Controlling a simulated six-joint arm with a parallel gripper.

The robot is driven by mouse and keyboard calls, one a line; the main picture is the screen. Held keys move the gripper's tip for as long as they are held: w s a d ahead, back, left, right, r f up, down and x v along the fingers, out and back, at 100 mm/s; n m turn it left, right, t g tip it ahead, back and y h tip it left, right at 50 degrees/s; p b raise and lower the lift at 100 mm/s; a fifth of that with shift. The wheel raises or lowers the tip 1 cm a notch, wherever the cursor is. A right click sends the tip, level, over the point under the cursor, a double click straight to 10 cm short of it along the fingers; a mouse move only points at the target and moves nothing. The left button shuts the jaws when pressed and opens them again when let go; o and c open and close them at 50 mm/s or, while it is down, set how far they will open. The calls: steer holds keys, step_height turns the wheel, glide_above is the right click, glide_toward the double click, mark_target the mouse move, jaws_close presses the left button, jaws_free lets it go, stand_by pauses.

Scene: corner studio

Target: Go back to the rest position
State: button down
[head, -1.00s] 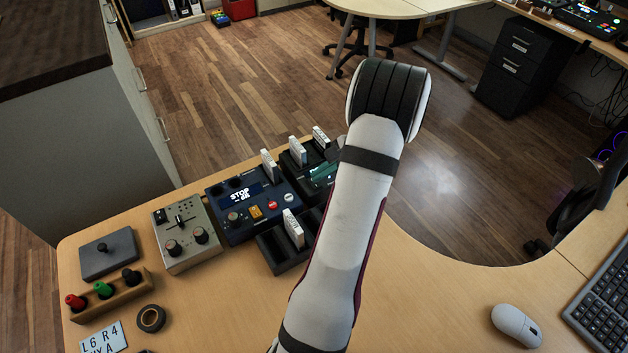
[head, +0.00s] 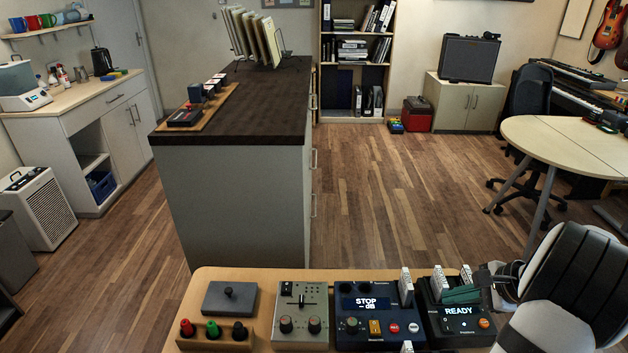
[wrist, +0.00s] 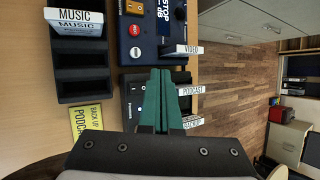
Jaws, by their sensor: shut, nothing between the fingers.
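My gripper (head: 462,294) is at the right of the head view, over the dark device with the READY screen (head: 459,311). In the wrist view, its dark green fingers (wrist: 161,98) are together with nothing between them. They hide part of the dark device (wrist: 132,92) below. White cartridges labelled VIDEO (wrist: 182,50), PODCAST (wrist: 190,90) and BACKUP (wrist: 186,122) stand close to the fingers. I cannot tell whether the fingers touch any of them.
A rack with MUSIC cartridges (wrist: 75,18) and a yellow card (wrist: 87,119) show in the wrist view. A dark-topped cabinet (head: 240,200) stands beyond the desk.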

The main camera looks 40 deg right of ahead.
steer(key=w+a+r+n+g+y, duration=0.15)
steer(key=w+a+r+n, duration=0.35)
steer(key=w+a, duration=0.6)
steer(key=w+a+r+n+g+y, duration=0.1)
steer(key=w+a+n, duration=0.15)
steer(key=a, duration=0.65)
steer(key=w+a+r+n+g+y, duration=0.2)
steer(key=a+n, duration=0.2)
steer(key=a, duration=0.5)
steer(key=s+a+f+n+g+h, duration=0.1)
steer(key=s+a+n+g+h, duration=0.1)
steer(key=s+a+n, duration=0.8)
steer(key=s+a+g, duration=0.1)
steer(key=s+a, duration=0.1)
steer(key=a, duration=0.4)
steer(key=shift+s+a+f, duration=0.2)
steer(key=shift+f, duration=0.05)
